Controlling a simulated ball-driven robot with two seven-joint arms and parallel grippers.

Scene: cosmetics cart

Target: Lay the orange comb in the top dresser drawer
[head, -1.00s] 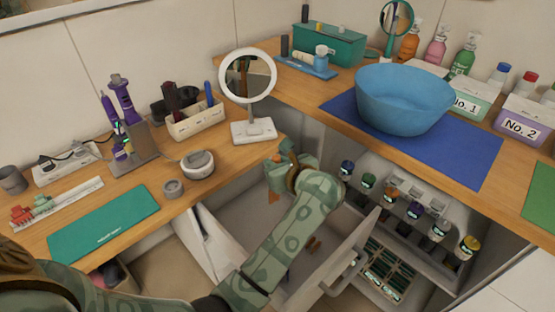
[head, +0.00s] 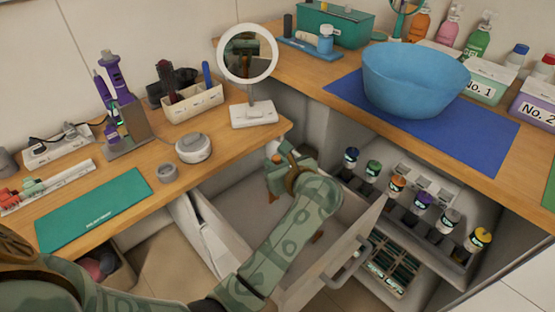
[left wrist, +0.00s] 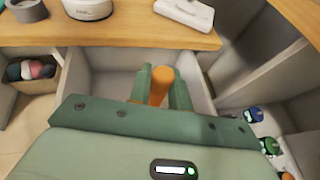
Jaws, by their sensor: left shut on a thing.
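The orange comb (left wrist: 159,84) shows between the fingers of my left gripper (left wrist: 160,90) in the left wrist view, with only its near end clear. The gripper is shut on it. In the head view my left gripper (head: 278,160) is over the open dresser drawer (head: 238,205), close under the edge of the wooden top. The drawer is pulled out with a light grey inside; it also shows in the left wrist view (left wrist: 105,78). My forearm hides part of the drawer. My right gripper is not in view.
A lighted round mirror (head: 250,115) stands on the wooden top above the drawer. A blue bowl (head: 413,80) sits on the right counter.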

